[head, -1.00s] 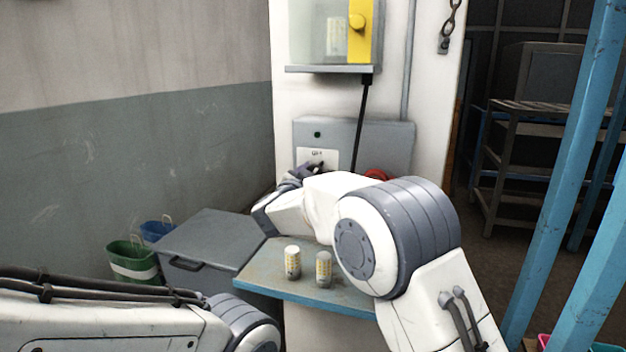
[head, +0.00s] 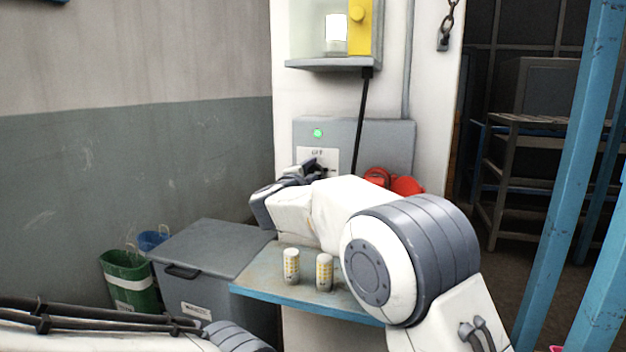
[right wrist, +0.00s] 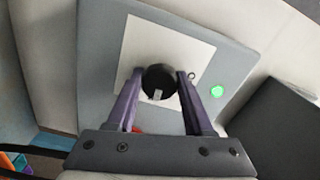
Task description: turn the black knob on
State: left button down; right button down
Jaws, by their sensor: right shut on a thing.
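The black knob (right wrist: 159,83) sits on a white plate (right wrist: 135,50) on the grey control box (head: 385,140). A light mark shows on the knob's face. My right gripper (right wrist: 160,88) is shut on the knob, one finger on each side, in the right wrist view. In the head view my right gripper (head: 318,168) is at the white plate and mostly covers the knob. A green lamp (head: 317,133) on the box is lit, and it also shows in the right wrist view (right wrist: 217,91). My left gripper is not in view.
Two patterned cans (head: 291,266) (head: 324,272) stand on the blue-edged table (head: 270,285) below my right arm. Red round parts (head: 407,186) are right of the arm. A lit case (head: 337,30) hangs above. A grey lidded bin (head: 205,250) stands left.

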jog(key=shift+f+m, duration=0.1)
jog(key=shift+m, duration=0.5)
jog(key=shift+c, duration=1.4)
grip_release()
jog(key=b+v, duration=0.1)
jog(key=v, duration=0.9)
jog(key=shift+s+b, duration=0.3)
jog(key=shift+s+a, duration=0.1)
